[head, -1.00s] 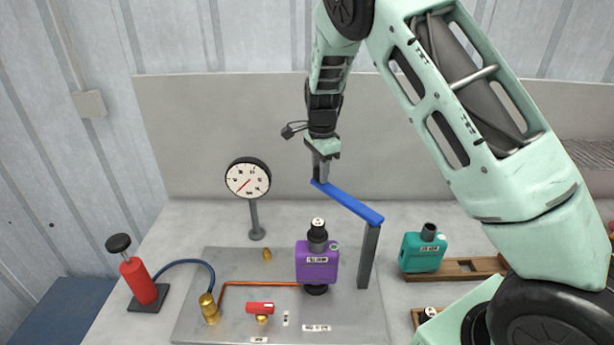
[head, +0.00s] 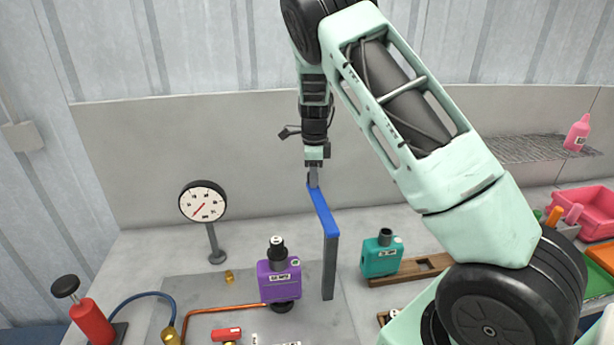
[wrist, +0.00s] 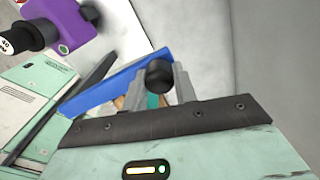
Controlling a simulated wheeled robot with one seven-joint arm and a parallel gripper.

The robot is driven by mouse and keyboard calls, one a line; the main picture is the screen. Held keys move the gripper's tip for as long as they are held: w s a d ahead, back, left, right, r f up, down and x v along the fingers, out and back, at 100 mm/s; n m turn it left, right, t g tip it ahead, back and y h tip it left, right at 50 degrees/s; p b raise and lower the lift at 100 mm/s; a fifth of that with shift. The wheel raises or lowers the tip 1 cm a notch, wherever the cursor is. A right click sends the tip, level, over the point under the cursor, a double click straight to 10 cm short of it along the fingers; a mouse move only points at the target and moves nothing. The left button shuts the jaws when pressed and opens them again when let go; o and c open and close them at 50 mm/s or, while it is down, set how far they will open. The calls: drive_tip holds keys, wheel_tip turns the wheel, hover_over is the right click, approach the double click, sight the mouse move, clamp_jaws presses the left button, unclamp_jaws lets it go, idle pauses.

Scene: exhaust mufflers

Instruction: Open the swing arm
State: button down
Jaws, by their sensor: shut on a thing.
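The swing arm is a blue bar (head: 322,210) on top of a dark grey post (head: 330,268). The bar points back toward the rear wall, away from the purple muffler (head: 277,282), and nothing blue lies over the muffler. My gripper (head: 313,178) is at the bar's far end. In the wrist view, my gripper's fingers (wrist: 160,82) are shut on a round black knob (wrist: 160,74) at the end of the blue bar (wrist: 112,86). In the head view the knob is hidden by the fingers.
A pressure gauge (head: 203,203) stands at the left, with a red pump (head: 92,322) in front of it. A teal muffler (head: 381,256) sits on a wooden rack right of the post. The bench behind the bar is clear.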

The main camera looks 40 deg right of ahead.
drive_tip(key=shift+d+r, duration=0.1)
drive_tip(key=shift+d, duration=0.1)
drive_tip(key=c, duration=1.1)
unclamp_jaws()
wheel_tip(320, 180, up, 17)
drive_tip(key=b, duration=0.5)
drive_tip(key=shift+r, duration=0.2)
